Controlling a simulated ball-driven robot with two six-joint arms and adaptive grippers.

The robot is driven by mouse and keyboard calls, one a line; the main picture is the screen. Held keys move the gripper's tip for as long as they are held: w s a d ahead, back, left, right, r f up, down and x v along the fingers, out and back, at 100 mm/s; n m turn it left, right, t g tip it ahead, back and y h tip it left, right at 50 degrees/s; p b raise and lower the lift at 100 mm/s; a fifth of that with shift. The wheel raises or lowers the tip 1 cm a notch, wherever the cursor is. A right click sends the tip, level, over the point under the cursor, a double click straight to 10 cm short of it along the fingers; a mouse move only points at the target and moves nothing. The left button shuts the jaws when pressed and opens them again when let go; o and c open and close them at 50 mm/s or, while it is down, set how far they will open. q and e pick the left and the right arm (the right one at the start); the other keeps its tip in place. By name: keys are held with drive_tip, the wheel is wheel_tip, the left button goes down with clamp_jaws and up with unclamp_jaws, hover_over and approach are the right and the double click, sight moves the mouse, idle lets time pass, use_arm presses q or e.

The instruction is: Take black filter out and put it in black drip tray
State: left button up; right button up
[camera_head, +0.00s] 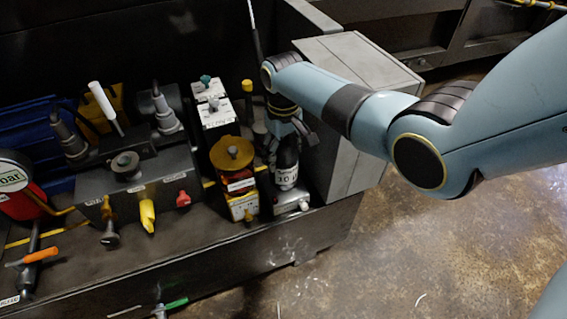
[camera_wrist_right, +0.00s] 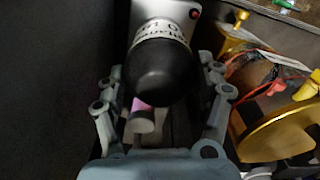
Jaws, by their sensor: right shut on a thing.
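The black filter (camera_head: 287,158) is a dark upright cylinder with a white label, at the right end of the bench. In the right wrist view its rounded black end (camera_wrist_right: 160,72) faces the camera, with the label behind it. My right gripper (camera_head: 290,122) comes down from above at the top of the filter. In the right wrist view its fingers (camera_wrist_right: 160,95) lie on both sides of the filter, shut on it. The filter is at a silver-grey base (camera_head: 291,202); I cannot tell whether it is still joined to it. I cannot make out the black drip tray. My left gripper is not in view.
A yellow round knob on a red-and-yellow unit (camera_head: 232,155) stands close to the left of the filter. A grey box (camera_head: 350,120) stands close to its right. Valves and a dark block (camera_head: 140,180) fill the bench further left. The brown floor (camera_head: 400,250) is open.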

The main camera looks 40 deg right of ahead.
drive_tip(key=shift+n, duration=1.2)
